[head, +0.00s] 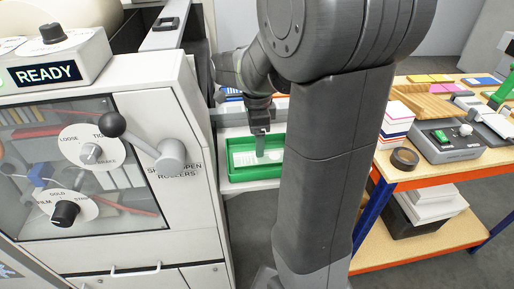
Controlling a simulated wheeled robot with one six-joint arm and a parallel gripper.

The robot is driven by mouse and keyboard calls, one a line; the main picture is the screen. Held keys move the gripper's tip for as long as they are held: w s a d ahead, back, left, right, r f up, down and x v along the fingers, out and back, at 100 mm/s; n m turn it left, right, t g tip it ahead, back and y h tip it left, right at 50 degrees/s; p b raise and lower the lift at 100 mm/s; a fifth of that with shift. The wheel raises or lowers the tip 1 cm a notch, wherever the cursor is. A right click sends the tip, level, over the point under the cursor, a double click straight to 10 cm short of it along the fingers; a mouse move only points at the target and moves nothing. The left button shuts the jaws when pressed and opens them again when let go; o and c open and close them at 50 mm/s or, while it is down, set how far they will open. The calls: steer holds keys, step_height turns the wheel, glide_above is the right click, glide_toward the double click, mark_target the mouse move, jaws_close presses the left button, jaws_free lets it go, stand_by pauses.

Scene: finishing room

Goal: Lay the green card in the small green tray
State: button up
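The small green tray (232,177) sits on a pale shelf behind my arm, between the grey machine and the bench. Its floor is pale with faint lettering. My gripper (261,142) points down over the tray's middle, with its tip low inside the tray's outline. A narrow grey-green shape shows at its lower end; I cannot tell whether this is a finger or a card seen edge-on. I cannot make out the green card for sure.
The grey machine (182,210) with a READY display and a ball-ended lever (145,140) stands close on the left. On the right, a wooden bench (400,177) holds a paper stack (396,122), a tape roll (404,158), a grey device (448,142) and coloured cards (442,88).

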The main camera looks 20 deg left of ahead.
step_height(320, 180, up, 7)
steer(key=shift+f, duration=0.15)
steer(key=shift+f, duration=0.15)
glide_above(243, 160)
steer(key=w+d, duration=0.3)
steer(key=shift+s+d+f, duration=0.1)
steer(key=shift+s+f, duration=0.05)
steer(key=shift+f, duration=2)
steer(key=shift+s+f, duration=0.1)
steer(key=shift+f, duration=2.05)
steer(key=shift+f, duration=0.15)
